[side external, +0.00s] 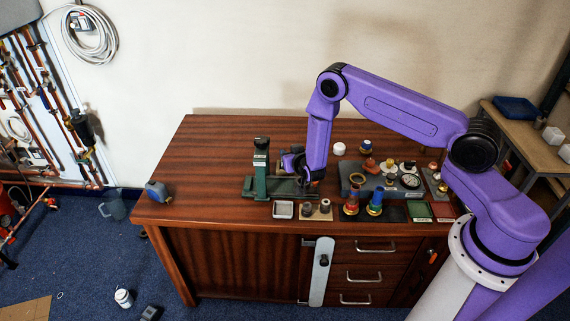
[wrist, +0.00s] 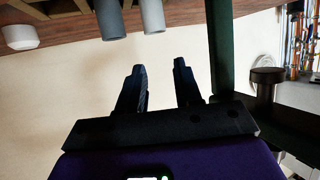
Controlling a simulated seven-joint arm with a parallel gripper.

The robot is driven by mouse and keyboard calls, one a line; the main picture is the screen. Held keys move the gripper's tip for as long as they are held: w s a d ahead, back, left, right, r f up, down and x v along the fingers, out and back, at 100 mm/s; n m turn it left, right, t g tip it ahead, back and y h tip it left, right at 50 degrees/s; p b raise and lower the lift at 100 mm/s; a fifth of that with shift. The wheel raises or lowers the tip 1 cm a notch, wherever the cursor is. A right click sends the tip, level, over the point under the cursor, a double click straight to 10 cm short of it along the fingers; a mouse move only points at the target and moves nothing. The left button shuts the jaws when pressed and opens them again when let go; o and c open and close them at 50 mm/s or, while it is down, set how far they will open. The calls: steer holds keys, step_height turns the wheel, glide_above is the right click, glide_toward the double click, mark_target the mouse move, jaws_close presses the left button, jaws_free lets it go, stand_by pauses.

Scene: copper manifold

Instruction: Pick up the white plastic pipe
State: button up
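In the wrist view, two pipe-like cylinders hang in from the top edge, a darker grey one (wrist: 110,20) and a paler grey one (wrist: 150,15). The paler one may be the white plastic pipe, but I cannot tell for sure. I cannot make out a white pipe in the side view, where my arm hides part of the bench. My gripper (wrist: 160,72) has its two dark fingers apart with nothing between them. The cylinders lie beyond the fingertips, apart from them. In the side view my gripper (side external: 302,172) is low over the bench, beside the green tool (side external: 261,175).
The wooden bench (side external: 205,165) is clear on its left, except for a blue-grey container (side external: 157,191). Fittings and small trays crowd the right. A white round cap (side external: 339,148) stands behind my arm; it seems to show in the wrist view (wrist: 20,37). A dark green post (wrist: 218,50) rises close right of my fingers.

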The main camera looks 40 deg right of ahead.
steer(key=shift+f, duration=0.5)
step_height(320, 180, down, 2)
steer(key=shift+f, duration=0.15)
steer(key=shift+x, duration=0.95)
steer(key=shift+w+d+f, duration=0.3)
steer(key=shift+w+f, duration=0.1)
steer(key=shift+w, duration=0.1)
jaws_close()
